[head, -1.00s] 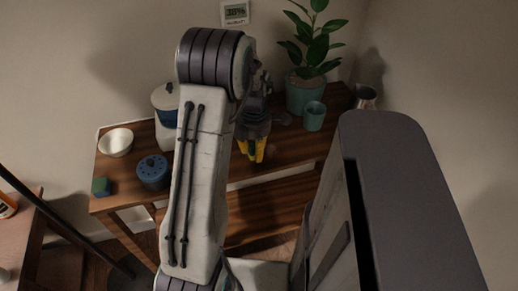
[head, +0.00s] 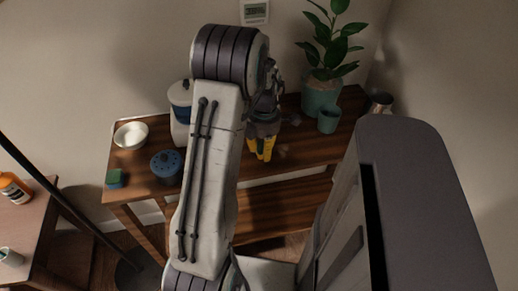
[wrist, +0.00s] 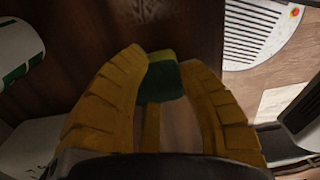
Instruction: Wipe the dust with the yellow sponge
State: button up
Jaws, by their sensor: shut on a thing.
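My gripper (wrist: 160,85) has yellow fingers and is shut on a small sponge (wrist: 162,76), yellow on top and dark green below in the wrist view. In the head view my gripper (head: 262,152) is over the front part of the wooden table (head: 215,190), right of my arm link. The held sponge cannot be made out there. A pale speckled patch that looks like dust (wrist: 150,10) lies on dark wood at the top of the wrist view. Small greyish marks (head: 295,121) show on the tabletop behind my gripper.
Right of my gripper stand a green cup (head: 328,120), a potted plant (head: 321,92) and a metal cup (head: 381,103). On the left are a white bowl (head: 131,135), a blue lidded pot (head: 167,165) and a green-blue block (head: 116,178). A dark pole (head: 65,205) stands left.

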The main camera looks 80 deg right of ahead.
aim_at(292, 150)
jog(key=shift+s+d+f+p, duration=0.1)
jog(key=shift+s+d+p, duration=0.35)
jog(key=shift+s, duration=0.95)
jog(key=shift+s+d+p, duration=0.2)
jog(key=shift+s+d, duration=0.5)
jog(key=shift+s, duration=0.7)
jog(key=shift+s+d+f+p, duration=0.1)
jog(key=shift+s+d+p, duration=0.35)
jog(key=shift+s, duration=0.95)
jog(key=shift+w+a+r+b, duration=0.1)
jog(key=shift+w+a+b, duration=0.45)
jog(key=shift+w, duration=1.1)
jog(key=shift+w+a+b, duration=0.4)
jog(key=shift+w+a, duration=0.3)
jog(key=shift+w, duration=1)
jog(key=shift+w+a+r+b, duration=0.1)
jog(key=shift+w+a+b, duration=0.45)
jog(key=shift+w, duration=1.1)
jog(key=shift+a, duration=0.1)
jog(key=shift+r, duration=0.15)
jog(key=shift+c, duration=0.2)
jog(key=shift+r+p, duration=2.45)
jog(key=shift+r, duration=0.45)
jog(key=shift+r+p, duration=1.2)
jog(key=shift+r, duration=0.3)
